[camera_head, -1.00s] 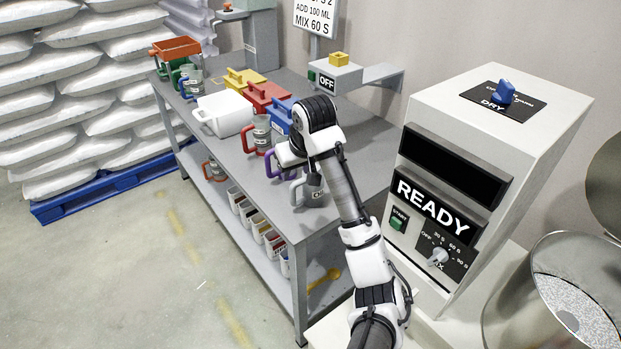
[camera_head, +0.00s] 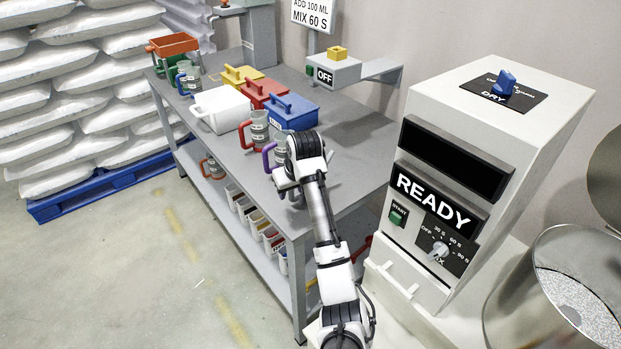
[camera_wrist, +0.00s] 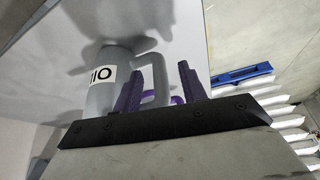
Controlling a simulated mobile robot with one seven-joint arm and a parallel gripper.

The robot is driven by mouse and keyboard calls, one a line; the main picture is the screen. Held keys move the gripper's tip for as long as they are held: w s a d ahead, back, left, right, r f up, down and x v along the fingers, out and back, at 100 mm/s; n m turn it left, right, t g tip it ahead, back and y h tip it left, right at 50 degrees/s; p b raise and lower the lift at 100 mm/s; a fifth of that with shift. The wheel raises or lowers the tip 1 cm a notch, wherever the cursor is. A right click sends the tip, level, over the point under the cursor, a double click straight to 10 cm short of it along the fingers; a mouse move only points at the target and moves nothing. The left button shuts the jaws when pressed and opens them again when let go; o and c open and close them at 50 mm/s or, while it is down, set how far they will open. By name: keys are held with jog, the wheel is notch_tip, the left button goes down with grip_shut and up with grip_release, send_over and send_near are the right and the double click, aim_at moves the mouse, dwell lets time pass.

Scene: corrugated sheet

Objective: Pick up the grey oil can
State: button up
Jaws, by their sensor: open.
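The grey oil can (camera_wrist: 102,72) stands on the table in the wrist view, with part of a black-on-white label showing. Its grey handle (camera_wrist: 158,68) points right, toward my gripper. My gripper (camera_wrist: 160,82) is open, with one dark finger on the can-body side of the handle and the other on its outer side. The handle shows between the fingers; I cannot tell whether they touch it. In the head view my gripper (camera_head: 291,189) is low over the table's near part, and my arm hides the can.
A purple-handled jug (camera_head: 280,150) stands close behind my gripper, with a red-handled jug (camera_head: 259,128) to its left. Blue (camera_head: 292,115), red (camera_head: 262,95) and white (camera_head: 222,110) containers stand farther back. The grey machine (camera_head: 450,190) reading READY is at right.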

jog(key=shift+w+f, duration=0.15)
jog(key=shift+f, duration=0.3)
jog(key=shift+c, duration=0.2)
grip_shut()
jog(key=shift+r, duration=0.1)
jog(key=shift+r, duration=0.1)
jog(key=shift+r+b, duration=0.3)
jog(key=shift+r, duration=0.7)
notch_tip(320, 180, up, 17)
jog(key=p, duration=0.1)
jog(key=shift+r, duration=0.2)
